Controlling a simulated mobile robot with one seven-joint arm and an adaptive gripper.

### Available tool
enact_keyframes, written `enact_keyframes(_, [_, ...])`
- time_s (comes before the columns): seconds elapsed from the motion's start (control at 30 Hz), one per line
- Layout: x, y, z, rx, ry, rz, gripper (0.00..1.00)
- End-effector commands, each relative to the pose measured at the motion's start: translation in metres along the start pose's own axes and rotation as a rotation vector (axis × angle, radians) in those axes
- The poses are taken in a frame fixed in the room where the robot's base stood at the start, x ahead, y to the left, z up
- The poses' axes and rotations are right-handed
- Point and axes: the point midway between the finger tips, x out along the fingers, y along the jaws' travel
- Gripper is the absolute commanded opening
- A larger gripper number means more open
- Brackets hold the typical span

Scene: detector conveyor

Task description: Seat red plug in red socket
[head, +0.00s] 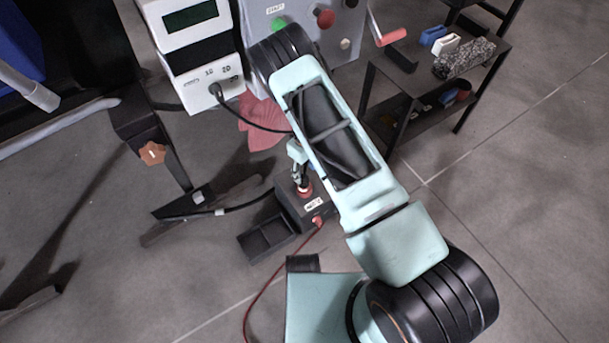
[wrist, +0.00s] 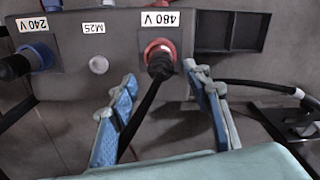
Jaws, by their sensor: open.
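The red socket (wrist: 173,46), under a 480 V label, is on a dark box in the wrist view. The red plug's dark rear (wrist: 160,66) with its black cable sits at this socket, lined up with its opening. How deep it sits is hidden by the plug's own body. My gripper (wrist: 160,76) is open, its two blue-padded fingers on either side of the plug and cable, with visible gaps. In the head view my gripper (head: 300,172) is above the dark box (head: 291,207), partly hidden by my arm.
A blue socket (wrist: 36,56) with a black plug is at the box's left in the wrist view. An empty dark tray (head: 266,239) adjoins the box. A red cable (head: 262,290) runs along the floor. A grey panel with buttons and a shelf (head: 420,105) stand behind.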

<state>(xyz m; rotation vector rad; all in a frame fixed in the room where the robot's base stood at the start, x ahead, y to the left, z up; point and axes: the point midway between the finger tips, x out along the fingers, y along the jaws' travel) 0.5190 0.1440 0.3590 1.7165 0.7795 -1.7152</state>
Motion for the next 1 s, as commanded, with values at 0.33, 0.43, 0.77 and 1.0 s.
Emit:
enact_keyframes(0.33, [-0.053,0.006,-0.004,0.005,-0.001,0.000,0.45])
enact_keyframes(0.43, [-0.056,0.007,-0.004,0.005,-0.002,0.000,0.45])
enact_keyframes(0.77, [-0.056,0.007,-0.004,0.005,-0.001,0.000,0.45])
enact_keyframes(1.0, [-0.057,0.008,-0.004,0.007,0.000,0.002,0.45])
